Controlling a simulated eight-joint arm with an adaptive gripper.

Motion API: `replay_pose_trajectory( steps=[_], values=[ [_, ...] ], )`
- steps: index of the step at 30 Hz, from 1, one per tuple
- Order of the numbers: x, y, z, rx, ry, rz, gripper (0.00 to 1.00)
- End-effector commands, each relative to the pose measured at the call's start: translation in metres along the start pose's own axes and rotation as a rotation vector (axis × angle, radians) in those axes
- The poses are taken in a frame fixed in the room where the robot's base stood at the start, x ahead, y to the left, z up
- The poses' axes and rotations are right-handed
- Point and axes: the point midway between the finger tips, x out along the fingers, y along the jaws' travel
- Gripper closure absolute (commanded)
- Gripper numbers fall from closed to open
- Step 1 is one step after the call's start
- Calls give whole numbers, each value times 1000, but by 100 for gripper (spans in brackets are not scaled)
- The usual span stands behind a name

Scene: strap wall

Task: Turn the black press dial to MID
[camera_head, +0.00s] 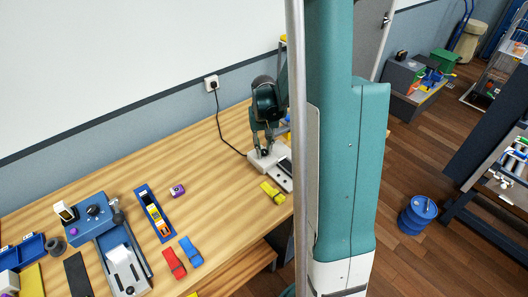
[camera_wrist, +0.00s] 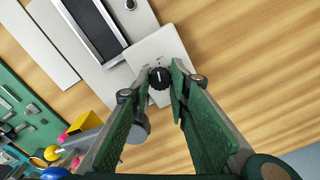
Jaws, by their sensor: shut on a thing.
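The black dial (camera_wrist: 160,79) sits on a pale grey plate of the press (camera_wrist: 152,48) in the wrist view. It has ridged edges and a light pointer mark that runs roughly up the picture. No MID label is readable. My gripper (camera_wrist: 159,82) has its green fingers on either side of the dial and is shut on it. In the head view my gripper (camera_head: 268,128) reaches down onto the light grey press (camera_head: 281,177) at the right end of the table; the dial is hidden there.
The wooden table (camera_head: 215,135) carries a blue machine (camera_head: 91,211), a blue tray (camera_head: 154,214), red and blue clips and a yellow clip (camera_head: 272,192) close to the press. A black cord runs to the wall socket (camera_head: 211,83). The table's middle is clear.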

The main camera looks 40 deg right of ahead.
Motion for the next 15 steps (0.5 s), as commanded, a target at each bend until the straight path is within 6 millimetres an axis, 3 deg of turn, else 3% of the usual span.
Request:
replay_pose_trajectory(
  steps=[15],
  values=[
    [1,0,0,-405,0,0,93]
  ],
)
